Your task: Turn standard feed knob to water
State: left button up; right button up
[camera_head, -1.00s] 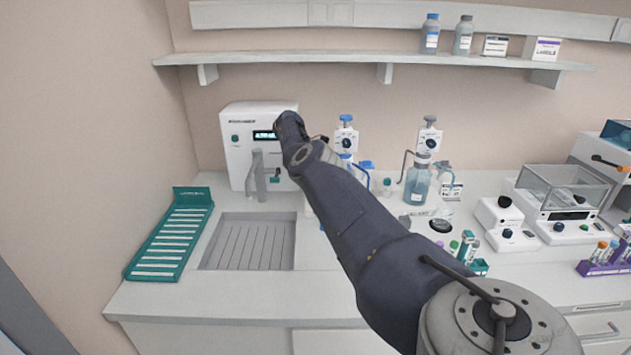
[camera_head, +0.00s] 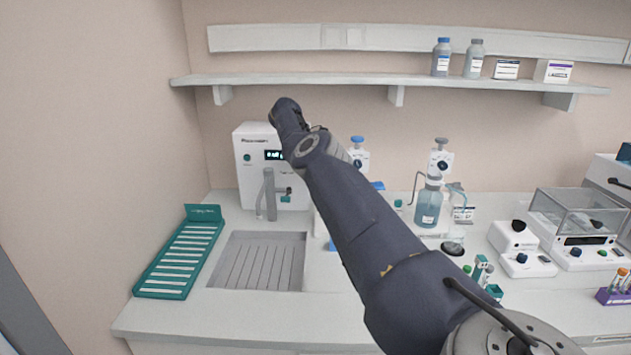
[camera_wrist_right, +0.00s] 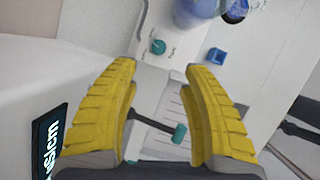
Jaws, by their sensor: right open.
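A round teal knob (camera_wrist_right: 158,46) sits on a white panel in the right wrist view, with small marks beside it that are too small to read. I cannot tell from a label that it is the standard feed knob. My right gripper (camera_wrist_right: 162,68) has its two yellow fingers wide apart and nothing held between them. The teal knob appears just beyond the fingertips, apart from them. A black lever with a teal end (camera_wrist_right: 179,133) shows in the gap between the fingers. In the head view my right arm hides the gripper's fingers. My left gripper is not in view.
A white unit with a lit display (camera_head: 250,170) stands behind my right arm, with a grey spout (camera_head: 269,195) in front. A drain tray (camera_head: 258,262) and teal rack (camera_head: 180,258) lie left. A blue-liquid bottle (camera_head: 428,207) stands right. A shelf (camera_head: 350,80) runs above.

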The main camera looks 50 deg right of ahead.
jog(key=shift+r, duration=0.15)
jog(key=shift+f, duration=0.2)
jog(key=shift+w+a+n+t, duration=0.6)
jog(key=shift+w+a, duration=0.5)
jog(key=shift+a, duration=0.8)
jog(key=s+d+r+n+t, duration=0.1)
jog(key=s+r+n+t, duration=0.2)
jog(key=s+r+n, duration=0.5)
jog(key=w+d+f, duration=0.1)
jog(key=d+f, duration=0.1)
jog(key=f, duration=0.4)
jog(key=w+d+f+n, duration=0.1)
jog(key=d+f, duration=0.1)
jog(key=f, duration=0.4)
jog(key=w+d+f+n, duration=0.1)
jog(key=d+f, duration=0.1)
jog(key=f, duration=0.4)
jog(key=shift+w+d+f+h, duration=0.25)
jog(key=shift+f+h, duration=0.05)
jog(key=shift+f, duration=0.1)
jog(key=shift+c, duration=0.2)
